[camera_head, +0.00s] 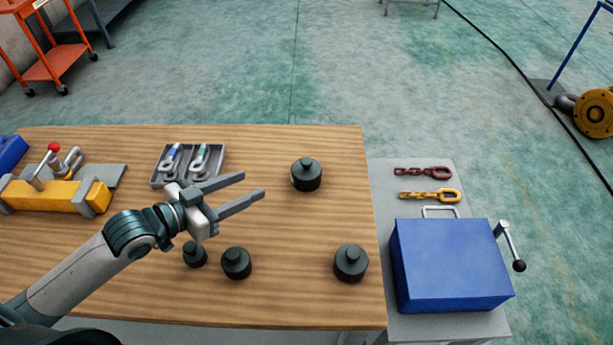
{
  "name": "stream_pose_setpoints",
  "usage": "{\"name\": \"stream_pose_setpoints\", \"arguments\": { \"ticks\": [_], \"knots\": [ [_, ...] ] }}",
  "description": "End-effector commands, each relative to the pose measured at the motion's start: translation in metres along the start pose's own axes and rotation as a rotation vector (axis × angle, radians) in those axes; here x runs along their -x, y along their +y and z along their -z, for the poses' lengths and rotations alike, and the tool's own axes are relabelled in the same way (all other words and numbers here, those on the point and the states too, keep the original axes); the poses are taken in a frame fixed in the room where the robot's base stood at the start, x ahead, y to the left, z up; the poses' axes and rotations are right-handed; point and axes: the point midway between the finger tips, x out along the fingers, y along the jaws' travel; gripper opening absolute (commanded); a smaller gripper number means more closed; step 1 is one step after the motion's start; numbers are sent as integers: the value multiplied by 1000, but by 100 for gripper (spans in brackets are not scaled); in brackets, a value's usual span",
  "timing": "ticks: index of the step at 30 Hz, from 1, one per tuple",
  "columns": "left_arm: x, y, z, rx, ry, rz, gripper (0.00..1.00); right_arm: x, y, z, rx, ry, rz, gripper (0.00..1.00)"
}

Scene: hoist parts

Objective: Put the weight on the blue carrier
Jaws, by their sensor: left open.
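Several dark cylindrical weights with knobs stand on the wooden table. One weight (306,175) is at the back, one (351,264) is at the front right, and two smaller ones, a weight (236,264) and the smallest weight (194,255), are near the front middle. My left gripper (252,185) is open and empty, its fingers pointing right, just left of the back weight and apart from it. A blue box (450,268) with a grey handle and crank sits on the grey side table. A grey tray (158,182) holds two metal pieces, one with a blue band (171,158); I cannot tell which thing is the carrier.
A yellow lifting device (55,195) with a red-knobbed lever is at the left. The wood between the back and front-right weights is clear.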

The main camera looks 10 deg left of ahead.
Motion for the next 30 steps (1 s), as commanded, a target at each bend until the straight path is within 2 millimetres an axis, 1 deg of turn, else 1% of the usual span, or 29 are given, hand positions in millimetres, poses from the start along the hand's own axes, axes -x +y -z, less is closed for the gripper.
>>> {"name": "stream_pose_setpoints", "arguments": {
  "ticks": [8, 11, 14, 17, 27, 30],
  "knots": [
    [-2, 0, 1, 1, 1, 1, 46, 2, 0, 0, 0, 0, 0, 31],
    [-8, -1, 2, 1, 2, 2, 46, 4, 0, 0, 0, 0, 0, 31],
    [-18, 0, 3, 1, 3, 1, 46, 8, 0, 1, 0, 0, 0, 31],
    [-32, 0, 4, 3, 3, 1, 46, 12, 0, 1, 0, 0, 0, 31],
    [-93, 0, 4, 3, 2, 1, 46, 31, 0, 3, -1, 0, 1, 31],
    [-107, 1, 3, 2, 1, 0, 46, 35, 0, 3, -1, 0, 1, 31]
  ]
}}
